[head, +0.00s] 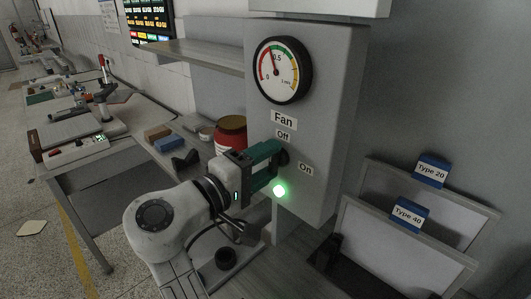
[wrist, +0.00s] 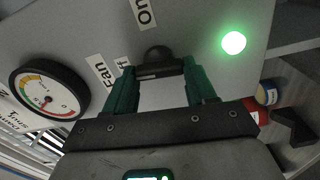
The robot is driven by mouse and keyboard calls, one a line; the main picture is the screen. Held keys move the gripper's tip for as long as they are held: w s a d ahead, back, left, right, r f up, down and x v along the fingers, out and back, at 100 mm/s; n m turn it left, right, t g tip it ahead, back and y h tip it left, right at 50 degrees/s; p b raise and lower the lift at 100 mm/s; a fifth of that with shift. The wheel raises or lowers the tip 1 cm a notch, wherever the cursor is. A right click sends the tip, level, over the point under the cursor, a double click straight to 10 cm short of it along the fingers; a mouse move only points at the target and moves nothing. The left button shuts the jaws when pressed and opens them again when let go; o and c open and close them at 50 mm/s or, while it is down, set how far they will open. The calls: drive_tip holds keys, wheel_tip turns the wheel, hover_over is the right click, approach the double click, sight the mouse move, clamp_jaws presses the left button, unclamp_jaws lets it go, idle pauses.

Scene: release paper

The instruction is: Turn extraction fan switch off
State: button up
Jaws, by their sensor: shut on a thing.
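The fan switch is a dark knob (wrist: 157,54) on the grey control box (head: 318,120), beside the labels "Fan" (head: 283,120), "Off" (head: 283,134) and "On" (head: 306,169). In the head view my gripper (head: 279,158) reaches the box front from the left and mostly hides the knob. In the wrist view the green fingers of my gripper (wrist: 159,72) are shut on the knob, one on each side. A round green lamp (head: 279,190) below the knob is lit; it also shows in the wrist view (wrist: 233,42). I cannot tell which way the knob points.
A round gauge (head: 283,70) sits on the box above the labels. A red jar (head: 230,133) stands behind my gripper, with small boxes (head: 158,133) to its left. Paper trays labelled "Type 20" (head: 431,172) and "Type 40" (head: 408,213) stand at the right.

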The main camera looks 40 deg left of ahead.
drive_tip(key=shift+n+p, duration=0.35)
drive_tip(key=shift+n, duration=0.15)
drive_tip(key=shift+a+f, duration=0.1)
drive_tip(key=shift+f, duration=0.05)
drive_tip(key=o, duration=1)
drive_tip(key=shift+o, duration=0.2)
drive_tip(key=s+b, duration=0.3)
drive_tip(key=s, duration=0.8)
drive_tip(key=shift+a, duration=0.4)
